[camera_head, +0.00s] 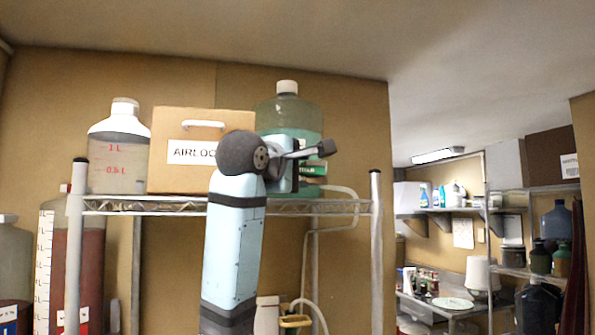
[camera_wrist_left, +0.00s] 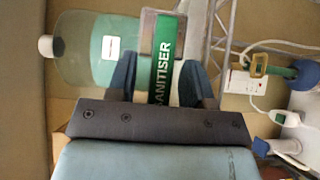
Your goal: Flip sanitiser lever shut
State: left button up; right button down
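The green tag lettered SANITISER (camera_wrist_left: 163,60) lies between the two blue fingers of my left gripper (camera_wrist_left: 160,82) in the left wrist view. The fingers stand apart, one on each side; whether they touch it is unclear. In the head view my left gripper (camera_head: 300,160) is at the shelf's right end, in front of the teal jug (camera_head: 289,108). A small green part (camera_head: 313,170) shows beside it. The jug, with its white cap, also shows in the left wrist view (camera_wrist_left: 85,55). I cannot make out the lever's position. My right gripper is not in view.
The wire shelf (camera_head: 345,207) also bears a cardboard AIRLOCK box (camera_head: 180,130) and a clear bottle (camera_head: 118,150). A pale hose (camera_head: 350,195) loops down at the shelf's right end. Red-filled vessels stand below left. A stocked side room opens at right.

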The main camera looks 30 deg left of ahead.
pick_arm(q)
jog(key=shift+s, duration=0.25)
jog(key=s+b, duration=0.4)
jog(key=s, duration=0.9)
jog(key=shift+s+d, duration=0.15)
jog(key=shift+d, duration=0.3)
jog(key=shift+d, duration=0.15)
